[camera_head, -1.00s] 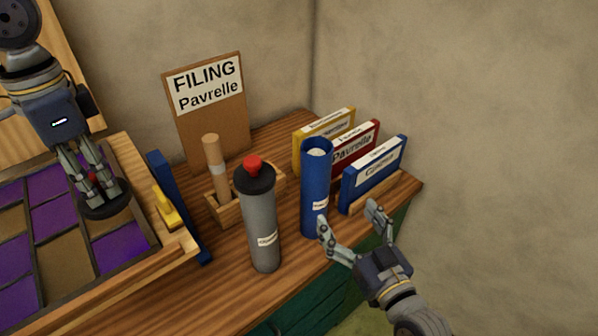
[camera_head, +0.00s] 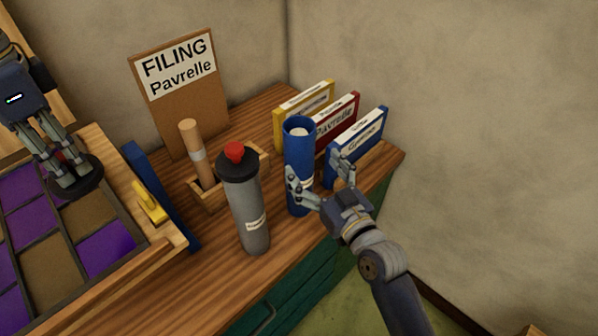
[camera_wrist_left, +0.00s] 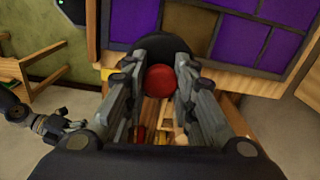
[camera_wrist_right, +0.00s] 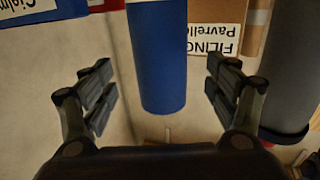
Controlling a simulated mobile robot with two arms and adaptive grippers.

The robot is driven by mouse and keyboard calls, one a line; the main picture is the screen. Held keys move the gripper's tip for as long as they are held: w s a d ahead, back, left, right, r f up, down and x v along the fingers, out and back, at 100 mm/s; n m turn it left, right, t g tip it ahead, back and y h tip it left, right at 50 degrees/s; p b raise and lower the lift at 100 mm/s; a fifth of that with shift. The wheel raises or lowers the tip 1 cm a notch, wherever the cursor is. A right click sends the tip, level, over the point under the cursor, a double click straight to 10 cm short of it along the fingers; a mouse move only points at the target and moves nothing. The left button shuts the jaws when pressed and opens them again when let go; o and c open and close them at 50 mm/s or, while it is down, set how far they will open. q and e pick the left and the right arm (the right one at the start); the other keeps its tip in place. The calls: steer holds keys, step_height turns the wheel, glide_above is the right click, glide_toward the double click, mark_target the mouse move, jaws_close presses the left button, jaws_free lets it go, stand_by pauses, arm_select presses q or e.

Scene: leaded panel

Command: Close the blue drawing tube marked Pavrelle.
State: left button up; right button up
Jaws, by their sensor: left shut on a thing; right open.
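The blue drawing tube (camera_head: 298,152) stands upright on the wooden desk, its top open and pale rolled paper showing inside. Its small label is partly hidden and unreadable. My right gripper (camera_head: 317,168) is open at the tube's lower half, one finger in front of it and the other to its right. In the right wrist view the blue tube (camera_wrist_right: 158,60) lies between the spread fingers, with gaps on both sides. My left gripper (camera_head: 64,178) is shut on a black cap (camera_head: 88,180) by its red knob (camera_wrist_left: 160,80), held over the leaded panel at the left.
A grey tube (camera_head: 248,215) with black cap and red knob stands left of the blue one. Behind are a wooden holder with a cardboard roll (camera_head: 190,150), a "FILING Pavrelle" board (camera_head: 180,115) and yellow, red and blue binders (camera_head: 362,135). The leaded panel (camera_head: 105,235) lies left.

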mark_target(299, 151)
arm_select(q)
steer(key=shift+r, duration=0.3)
arm_select(e)
steer(key=shift+x, duration=1.05)
arm_select(q)
steer(key=shift+r, duration=0.1)
steer(key=shift+r+p, duration=0.2)
steer(key=shift+p, duration=0.25)
arm_select(e)
steer(key=shift+w+a, duration=0.15)
steer(key=shift+w, duration=0.1)
arm_select(q)
steer(key=shift+r+p, duration=0.7)
steer(key=shift+p, duration=0.05)
arm_select(e)
steer(key=shift+f+x, duration=0.15)
steer(key=shift+x, duration=1)
steer(key=shift+f+x, duration=0.15)
steer(key=shift+x, duration=1.05)
steer(key=shift+s, duration=0.1)
steer(key=shift+r, duration=0.1)
steer(key=c, duration=1.7)
steer(key=shift+o, duration=0.2)
